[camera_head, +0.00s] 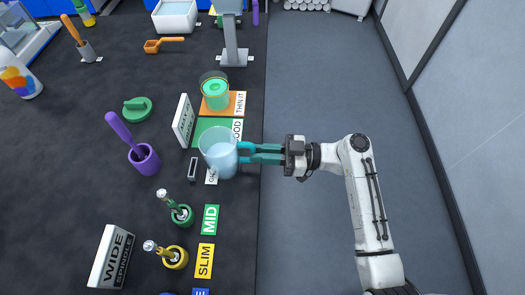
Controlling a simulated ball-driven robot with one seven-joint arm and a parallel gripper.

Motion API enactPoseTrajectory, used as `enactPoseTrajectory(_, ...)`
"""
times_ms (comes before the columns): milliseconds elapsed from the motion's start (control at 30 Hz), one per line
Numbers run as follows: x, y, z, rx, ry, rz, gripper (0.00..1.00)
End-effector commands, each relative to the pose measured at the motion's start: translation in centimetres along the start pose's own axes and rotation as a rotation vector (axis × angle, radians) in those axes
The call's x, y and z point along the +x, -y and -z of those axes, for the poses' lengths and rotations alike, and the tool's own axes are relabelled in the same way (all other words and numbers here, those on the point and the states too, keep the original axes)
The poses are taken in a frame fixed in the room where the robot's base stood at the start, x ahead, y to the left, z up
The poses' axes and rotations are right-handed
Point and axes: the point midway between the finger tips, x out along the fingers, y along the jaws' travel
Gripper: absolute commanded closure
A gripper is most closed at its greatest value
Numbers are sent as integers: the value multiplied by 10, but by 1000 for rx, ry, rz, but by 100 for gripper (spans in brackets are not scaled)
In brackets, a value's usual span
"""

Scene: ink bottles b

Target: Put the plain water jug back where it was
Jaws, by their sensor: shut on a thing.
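The plain water jug (217,157) is a translucent pale blue vessel with its handle on the right side. It is upright at the right edge of the dark table, overlapping the front of a green mat (203,128) and a partly hidden white label. I cannot tell whether it rests on the table or is held just above it. My gripper (242,153) reaches in from the right, its teal fingers shut on the jug's handle.
A glass with green liquid (215,91) stands behind on an orange mat (238,103). A white sign (183,121) and a small dark block (193,169) are left of the jug. Green (181,214) and yellow (173,257) pots stand in front. Grey floor lies right.

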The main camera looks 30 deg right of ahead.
Motion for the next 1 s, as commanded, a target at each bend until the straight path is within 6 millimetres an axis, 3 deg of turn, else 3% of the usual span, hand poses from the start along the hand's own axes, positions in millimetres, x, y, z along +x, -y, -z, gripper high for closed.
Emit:
enactPoseTrajectory(400, 0, 0, -3, -3, -3, 1, 100)
enactPoseTrajectory(433, 0, 0, -3, -1, 0, 0, 81)
enactPoseTrajectory(667, 0, 0, -3, 0, 0, 0, 59)
enactPoseTrajectory(1000, 0, 0, 1, 0, 0, 0, 58)
